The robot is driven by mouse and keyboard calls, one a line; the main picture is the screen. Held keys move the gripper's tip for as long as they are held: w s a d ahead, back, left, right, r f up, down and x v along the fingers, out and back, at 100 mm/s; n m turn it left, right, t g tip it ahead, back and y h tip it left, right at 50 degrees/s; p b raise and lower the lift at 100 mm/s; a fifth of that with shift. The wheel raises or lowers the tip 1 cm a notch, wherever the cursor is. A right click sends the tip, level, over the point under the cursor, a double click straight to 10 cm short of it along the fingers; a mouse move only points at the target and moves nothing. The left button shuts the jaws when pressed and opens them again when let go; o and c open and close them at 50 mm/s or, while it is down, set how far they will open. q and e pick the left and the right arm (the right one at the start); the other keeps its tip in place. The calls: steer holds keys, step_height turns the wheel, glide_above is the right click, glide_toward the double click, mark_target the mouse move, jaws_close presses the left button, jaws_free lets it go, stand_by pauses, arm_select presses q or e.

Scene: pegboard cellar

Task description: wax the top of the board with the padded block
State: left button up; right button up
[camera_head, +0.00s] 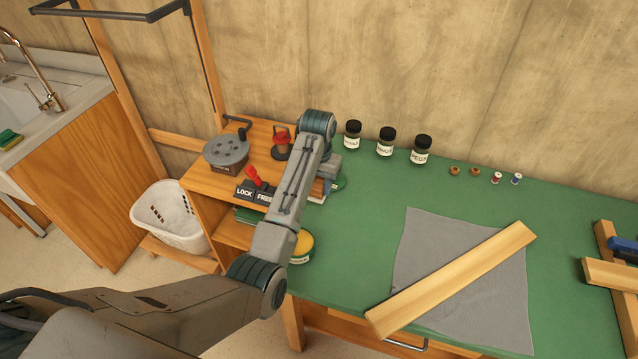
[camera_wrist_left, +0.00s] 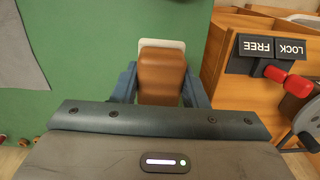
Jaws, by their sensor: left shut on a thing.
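The board (camera_head: 450,280), a long pale wooden plank, lies at a slant on a grey cloth (camera_head: 425,240) on the green bench. My left gripper (camera_head: 328,178) is over the bench's left end, well left of the board and apart from it. In the left wrist view its blue fingers are shut on the padded block (camera_wrist_left: 162,70), which has a brown rounded body and a pale edge at its far end. A round tin (camera_head: 301,248) with a yellow top stands below the arm, partly hidden. My right gripper is out of view.
Several small things stand along the bench's back, including a dark-lidded jar (camera_head: 386,142). A wooden frame (camera_head: 608,272) is at the right. The bench between gripper and cloth is clear.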

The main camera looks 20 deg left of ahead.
arm_select(q)
steer(key=s+a+r+p, duration=0.2)
steer(key=s+p, duration=0.7)
steer(key=s, duration=0.4)
steer(key=shift+d+f, duration=0.1)
steer(key=shift+f, duration=3.25)
steer(key=shift+f, duration=0.45)
steer(key=shift+f, duration=0.1)
step_height(320, 180, up, 7)
stand_by(0.3)
